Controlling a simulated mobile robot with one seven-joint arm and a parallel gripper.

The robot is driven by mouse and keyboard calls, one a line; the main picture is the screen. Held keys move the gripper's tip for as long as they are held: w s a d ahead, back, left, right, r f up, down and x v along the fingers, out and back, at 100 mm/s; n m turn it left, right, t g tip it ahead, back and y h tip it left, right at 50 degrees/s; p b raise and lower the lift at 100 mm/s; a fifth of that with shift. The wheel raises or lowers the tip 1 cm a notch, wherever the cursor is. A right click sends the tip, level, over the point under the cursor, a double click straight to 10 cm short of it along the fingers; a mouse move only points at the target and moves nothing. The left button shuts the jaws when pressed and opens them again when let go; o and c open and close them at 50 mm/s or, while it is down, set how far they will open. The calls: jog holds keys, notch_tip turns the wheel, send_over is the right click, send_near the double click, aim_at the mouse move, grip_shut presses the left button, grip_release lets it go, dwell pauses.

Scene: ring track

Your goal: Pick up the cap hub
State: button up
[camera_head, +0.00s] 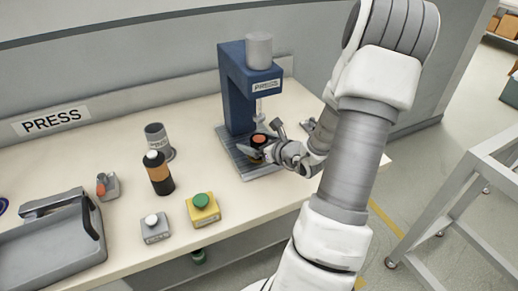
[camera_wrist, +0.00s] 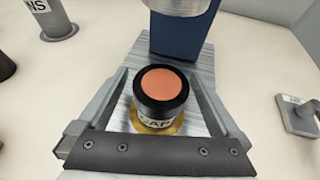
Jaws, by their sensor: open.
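The cap hub (camera_head: 259,139) is a short black cylinder with an orange top, upright on the metal base plate of the blue press. In the wrist view the cap hub (camera_wrist: 162,83) shows part of a white label and stands on a brass-coloured ring (camera_wrist: 152,123). My gripper (camera_head: 268,147) is open and low over the plate, close to the cap hub. In the wrist view its metal side bars flank the cap hub and a dark bar crosses in front of it. I cannot tell whether any part touches it.
The blue press (camera_head: 235,90) rises directly behind the cap hub. A grey cylinder (camera_head: 157,140), a black-and-orange bottle (camera_head: 159,178), a yellow box with a green button (camera_head: 203,211) and a grey tray (camera_head: 50,250) stand left. A metal frame (camera_head: 455,190) stands right of the bench.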

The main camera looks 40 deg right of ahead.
jog(key=shift+x, duration=0.8)
grip_shut()
